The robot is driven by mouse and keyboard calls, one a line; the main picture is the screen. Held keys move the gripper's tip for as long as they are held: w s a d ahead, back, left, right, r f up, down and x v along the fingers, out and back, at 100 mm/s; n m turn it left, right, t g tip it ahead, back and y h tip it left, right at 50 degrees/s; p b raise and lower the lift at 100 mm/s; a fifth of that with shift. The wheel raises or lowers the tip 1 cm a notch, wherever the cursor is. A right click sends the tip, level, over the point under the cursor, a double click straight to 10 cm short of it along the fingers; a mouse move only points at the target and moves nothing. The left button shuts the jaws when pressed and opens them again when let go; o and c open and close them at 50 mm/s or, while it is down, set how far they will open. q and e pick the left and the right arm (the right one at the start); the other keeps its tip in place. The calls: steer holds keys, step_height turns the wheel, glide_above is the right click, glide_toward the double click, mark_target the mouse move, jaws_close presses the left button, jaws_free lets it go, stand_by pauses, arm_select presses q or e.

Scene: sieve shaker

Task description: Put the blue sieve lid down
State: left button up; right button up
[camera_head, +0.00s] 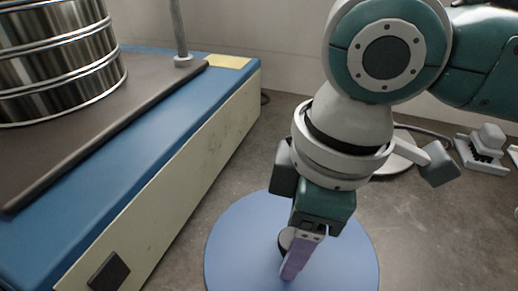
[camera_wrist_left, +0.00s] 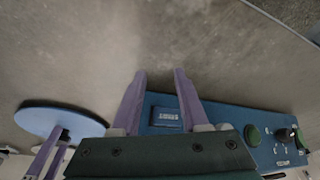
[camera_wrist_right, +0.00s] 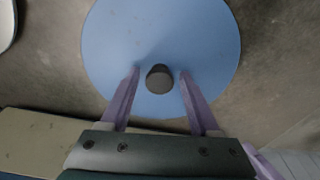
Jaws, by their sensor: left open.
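My right gripper (camera_head: 290,272) points down over the lid. Its fingers (camera_wrist_right: 159,72) stand on either side of the knob with a small gap on each side, so it is open. The left wrist view shows the lid (camera_wrist_left: 50,118) at the left. My left gripper (camera_wrist_left: 160,74) is open and empty, away from the lid.
The blue shaker base (camera_head: 215,85) with a stack of metal sieves (camera_head: 60,60) stands at the left. Its front panel (camera_wrist_left: 255,120) has a display and knobs. A white device (camera_head: 480,150) sits at the far right. Bare bench lies right of the lid.

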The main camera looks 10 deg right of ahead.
steer(key=shift+o, duration=0.3)
steer(key=shift+r, duration=0.15)
arm_select(q)
step_height(320, 180, up, 4)
steer(key=p, duration=0.3)
steer(key=shift+f, duration=0.2)
arm_select(e)
step_height(320, 180, up, 12)
steer(key=d, duration=0.1)
steer(key=s+a+f+m+t+y, duration=0.2)
steer(key=s+a+f+m+y, duration=0.1)
steer(key=s+a+f, duration=0.15)
steer(key=s+d+f+m, duration=0.1)
steer(key=d, duration=0.1)
steer(key=s+d+m+t+h, duration=0.1)
steer(key=d+m, duration=0.1)
steer(key=s+d+f+m, duration=0.1)
steer(key=d+m, duration=0.1)
steer(key=shift+s+f, duration=0.15)
steer(key=shift+f, duration=0.15)
steer(key=s+d+m+h, duration=0.1)
steer(key=d, duration=0.1)
steer(key=s+d+f+h, duration=0.1)
steer(key=s+d, duration=0.1)
steer(key=s+d+m+h, duration=0.1)
steer(key=d, duration=0.1)
steer(key=shift+s+d+f+m, duration=0.15)
steer(key=shift+d+f+m, duration=0.15)
steer(key=shift+d+f, duration=0.1)
